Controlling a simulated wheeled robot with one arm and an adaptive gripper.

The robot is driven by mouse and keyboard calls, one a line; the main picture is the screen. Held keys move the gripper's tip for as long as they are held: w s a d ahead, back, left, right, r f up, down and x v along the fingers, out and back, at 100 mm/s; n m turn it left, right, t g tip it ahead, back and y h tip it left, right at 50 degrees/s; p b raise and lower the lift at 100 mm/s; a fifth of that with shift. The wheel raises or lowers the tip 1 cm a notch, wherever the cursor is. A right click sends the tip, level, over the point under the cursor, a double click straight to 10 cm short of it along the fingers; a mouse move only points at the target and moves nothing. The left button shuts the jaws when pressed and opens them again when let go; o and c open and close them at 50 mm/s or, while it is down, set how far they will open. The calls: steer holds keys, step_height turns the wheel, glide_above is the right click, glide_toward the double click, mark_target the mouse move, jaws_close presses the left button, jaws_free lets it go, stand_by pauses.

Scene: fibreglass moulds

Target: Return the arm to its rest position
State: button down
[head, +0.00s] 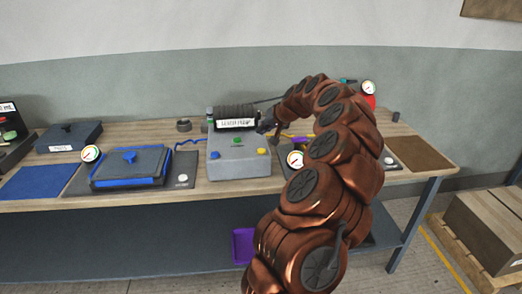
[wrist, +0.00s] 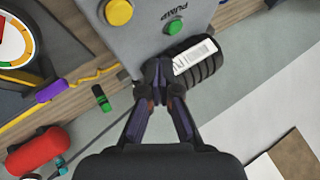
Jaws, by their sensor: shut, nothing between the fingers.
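My copper-coloured arm reaches up from the lower middle of the head view and bends left over the workbench (head: 400,128). My gripper (head: 266,127) is beside the right end of a black ribbed cylinder on the grey pump box (head: 238,170). In the wrist view my gripper (wrist: 159,70) has its fingertips together with nothing between them. They are close to the pump box (wrist: 150,35) and the end of the ribbed cylinder (wrist: 200,65); I cannot tell if they touch. The arm hides part of the bench on the right.
A blue-edged mould (head: 130,167) with a gauge (head: 90,153) lies left of the pump box. Another gauge (head: 295,159) is close to my arm. A red canister (wrist: 38,150) and a purple clip (wrist: 50,92) are left of my gripper.

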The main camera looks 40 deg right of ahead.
steer(key=shift+a, duration=0.1)
stand_by(0.4)
steer(key=a+r+n+g+y, duration=0.1)
steer(key=a+r+n+y, duration=0.15)
steer(key=a, duration=1.15)
steer(key=a+r+n+g+y, duration=0.1)
steer(key=a+r+n+y, duration=0.15)
steer(key=a, duration=1.05)
steer(key=s+a+n+g, duration=0.2)
steer(key=s+a, duration=0.4)
steer(key=a, duration=0.3)
steer(key=s+a+f+n+g+h, duration=0.1)
steer(key=s+a+f+g, duration=0.1)
steer(key=s+a, duration=0.35)
steer(key=s+a+f+n+g+h, duration=0.1)
steer(key=s+a+f+n+g, duration=0.15)
steer(key=s, duration=0.55)
steer(key=s+f+g+h, duration=0.1)
steer(key=s+f, duration=0.1)
steer(key=s, duration=0.7)
steer(key=s+f+m+g+h, duration=0.1)
steer(key=s+f, duration=0.2)
steer(key=s, duration=0.6)
steer(key=shift+s+h, duration=0.3)
steer(key=shift+a+g, duration=0.1)
steer(key=shift+g, duration=0.15)
